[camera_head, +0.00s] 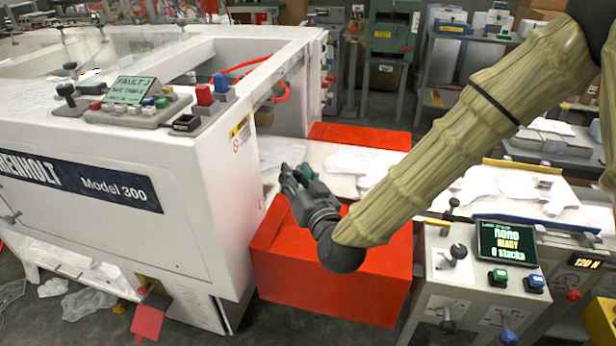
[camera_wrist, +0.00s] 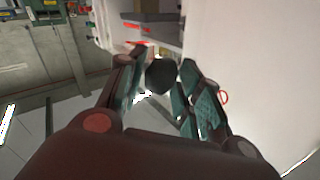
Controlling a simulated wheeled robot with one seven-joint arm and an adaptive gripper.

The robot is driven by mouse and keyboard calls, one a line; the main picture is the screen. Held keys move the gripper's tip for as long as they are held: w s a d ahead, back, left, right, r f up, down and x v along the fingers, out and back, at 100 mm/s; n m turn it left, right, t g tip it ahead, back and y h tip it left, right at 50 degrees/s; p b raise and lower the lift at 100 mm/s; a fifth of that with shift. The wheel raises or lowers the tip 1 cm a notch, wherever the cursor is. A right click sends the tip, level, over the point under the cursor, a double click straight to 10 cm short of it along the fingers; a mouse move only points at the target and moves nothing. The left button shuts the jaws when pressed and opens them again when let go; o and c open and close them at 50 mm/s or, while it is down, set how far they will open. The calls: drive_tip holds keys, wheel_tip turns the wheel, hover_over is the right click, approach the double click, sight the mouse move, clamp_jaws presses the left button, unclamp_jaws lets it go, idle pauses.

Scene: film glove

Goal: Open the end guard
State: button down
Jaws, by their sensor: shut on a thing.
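My gripper (camera_head: 295,177) is at the right end of the white machine, above the red housing (camera_head: 330,285). In the wrist view my gripper (camera_wrist: 163,62) has its fingers on either side of a dark rounded knob (camera_wrist: 160,77) and is shut on it. The knob is hidden behind the fingers in the head view. I cannot tell which part carries the knob, or which panel is the end guard. A white panel (camera_wrist: 235,60) stands just right of the fingers in the wrist view.
A control panel with a fault display (camera_head: 131,90) sits on the white machine (camera_head: 215,165). White film pieces (camera_head: 350,163) lie on the belt behind my gripper. A control stand with a display (camera_head: 506,241) is at the right. Scrap film lies on the floor at lower left.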

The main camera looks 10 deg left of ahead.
drive_tip(key=shift+s+a+r, duration=0.15)
drive_tip(key=shift+s+a, duration=0.1)
drive_tip(key=shift+a, duration=0.15)
drive_tip(key=c, duration=1.1)
unclamp_jaws()
drive_tip(key=shift+c, duration=0.2)
drive_tip(key=shift+o, duration=0.5)
drive_tip(key=shift+s+a+f, duration=0.1)
drive_tip(key=shift+a+f, duration=0.1)
drive_tip(key=shift+a, duration=0.35)
drive_tip(key=shift+w+d+f, duration=0.1)
drive_tip(key=shift+w+d, duration=0.1)
drive_tip(key=shift+d, duration=0.2)
drive_tip(key=shift+w+d, duration=0.1)
drive_tip(key=v, duration=0.7)
drive_tip(key=shift+s+d, duration=0.2)
